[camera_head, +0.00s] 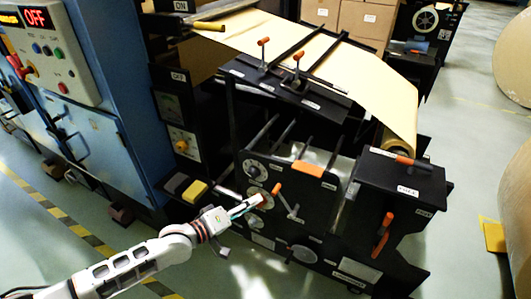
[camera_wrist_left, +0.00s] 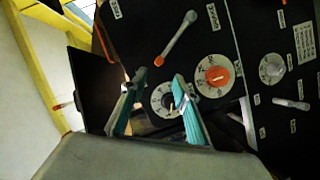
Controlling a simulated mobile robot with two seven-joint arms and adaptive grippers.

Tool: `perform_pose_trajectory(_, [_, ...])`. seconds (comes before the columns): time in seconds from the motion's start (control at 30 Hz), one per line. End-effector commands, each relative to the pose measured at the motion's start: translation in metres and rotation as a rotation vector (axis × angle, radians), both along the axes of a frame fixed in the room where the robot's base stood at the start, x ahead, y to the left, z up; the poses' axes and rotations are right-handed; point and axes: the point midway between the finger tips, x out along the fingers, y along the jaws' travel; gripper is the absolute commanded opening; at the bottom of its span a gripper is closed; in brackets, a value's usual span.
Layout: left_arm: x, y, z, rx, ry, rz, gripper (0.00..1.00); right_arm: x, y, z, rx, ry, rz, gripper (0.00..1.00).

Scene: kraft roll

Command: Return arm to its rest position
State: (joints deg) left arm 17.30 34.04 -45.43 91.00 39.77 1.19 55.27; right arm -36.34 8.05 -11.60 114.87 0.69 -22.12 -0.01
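My left arm (camera_head: 135,265) comes in from the lower left of the head view. Its gripper (camera_head: 243,207) is in front of the black machine's control panel (camera_head: 300,220), close to the dials. In the left wrist view the two teal fingers of this gripper (camera_wrist_left: 159,82) are spread apart with nothing between them. A pale dial (camera_wrist_left: 163,98) shows behind the gap; I cannot tell whether a fingertip touches the panel. An orange dial (camera_wrist_left: 214,77) is just right of the fingers. My right gripper is in neither view.
A brown paper web (camera_head: 330,70) runs over the machine. A lever with an orange tip (camera_head: 290,206) juts from the panel near the gripper. A blue cabinet (camera_head: 95,130) stands at left. Large rolls (camera_head: 515,60) stand at right. Open floor (camera_head: 100,215) lies at lower left.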

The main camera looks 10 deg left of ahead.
Motion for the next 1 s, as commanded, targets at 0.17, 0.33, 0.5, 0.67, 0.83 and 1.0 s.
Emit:
perform_pose_trajectory(0.17, [-0.006,-0.005,-0.002,0.012,-0.006,-0.005,0.3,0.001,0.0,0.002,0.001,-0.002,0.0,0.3])
perform_pose_trajectory(0.33, [-0.046,-0.024,-0.017,0.125,-0.064,-0.028,0.3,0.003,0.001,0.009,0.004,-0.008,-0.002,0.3])
perform_pose_trajectory(0.5, [-0.102,-0.033,-0.035,0.341,-0.15,-0.038,0.3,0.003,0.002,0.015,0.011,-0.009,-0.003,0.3])
perform_pose_trajectory(0.67, [-0.153,-0.017,-0.055,0.587,-0.196,-0.036,0.3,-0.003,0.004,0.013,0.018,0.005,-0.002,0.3])
perform_pose_trajectory(0.83, [-0.209,0.018,-0.077,0.87,-0.194,-0.055,0.3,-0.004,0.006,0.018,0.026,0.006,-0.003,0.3])
perform_pose_trajectory(1.0, [-0.25,0.05,-0.091,1.076,-0.168,-0.093,0.3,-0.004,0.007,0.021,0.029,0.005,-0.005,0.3])
